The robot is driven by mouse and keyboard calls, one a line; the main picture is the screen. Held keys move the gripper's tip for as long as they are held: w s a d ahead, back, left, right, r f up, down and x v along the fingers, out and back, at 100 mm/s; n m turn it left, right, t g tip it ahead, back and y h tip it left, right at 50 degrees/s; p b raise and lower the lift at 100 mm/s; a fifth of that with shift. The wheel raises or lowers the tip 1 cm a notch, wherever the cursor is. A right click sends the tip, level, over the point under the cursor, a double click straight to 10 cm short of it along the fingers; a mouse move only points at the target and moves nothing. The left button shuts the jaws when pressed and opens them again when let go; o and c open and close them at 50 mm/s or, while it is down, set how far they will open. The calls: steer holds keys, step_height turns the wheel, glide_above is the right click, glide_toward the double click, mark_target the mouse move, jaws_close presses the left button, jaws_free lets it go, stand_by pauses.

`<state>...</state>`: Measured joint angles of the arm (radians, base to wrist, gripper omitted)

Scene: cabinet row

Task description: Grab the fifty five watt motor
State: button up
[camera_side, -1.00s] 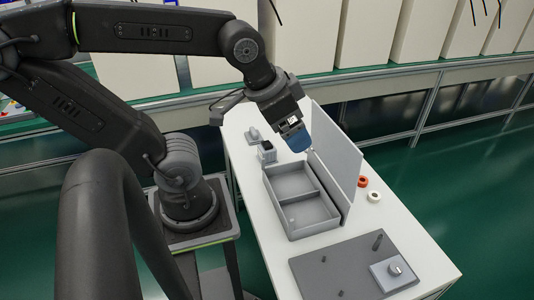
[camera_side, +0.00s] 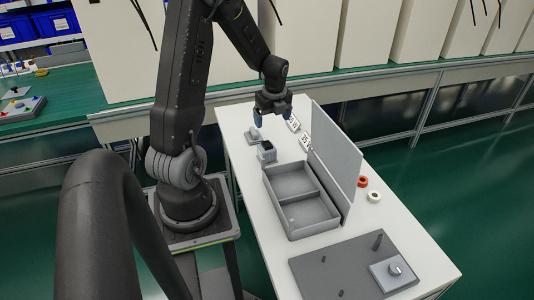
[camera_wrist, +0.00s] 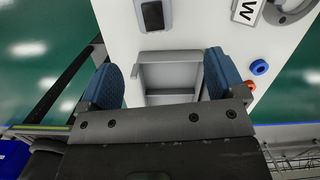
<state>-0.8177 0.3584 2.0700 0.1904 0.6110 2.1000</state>
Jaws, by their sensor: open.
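My gripper (camera_side: 272,115) is open and empty, above the far end of the white table in the side view. Its blue fingertips stand apart in the wrist view (camera_wrist: 165,80), with a grey open-sided piece below and between them. In the side view, a small grey part (camera_side: 253,136) lies just below the gripper. A grey block with a black top (camera_side: 267,153) stands nearer the tray. Two white labels, a far one (camera_side: 293,122) and a near one (camera_side: 305,143), are too small to read surely, so I cannot tell which part is the fifty five watt motor.
A grey two-compartment tray (camera_side: 271,197) sits mid-table beside an upright grey panel (camera_side: 336,165). A red ring (camera_side: 362,182) and a white ring (camera_side: 374,197) lie right of the panel. A grey plate (camera_side: 330,270) fills the near end. The wrist view shows a blue ring (camera_wrist: 259,67).

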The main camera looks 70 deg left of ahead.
mark_target(267, 144)
steer(key=shift+m, duration=0.3)
steer(key=f, duration=0.3)
steer(key=a+f, duration=0.1)
steer(key=f, duration=0.2)
steer(key=a+f, duration=0.1)
steer(key=f, duration=0.2)
steer(key=shift+s+f, duration=0.1)
steer(key=shift+s, duration=0.2)
steer(key=shift+s+a+f, duration=0.1)
steer(key=shift+f, duration=1.25)
steer(key=shift+s+a+f, duration=0.1)
steer(key=shift+f, duration=1.2)
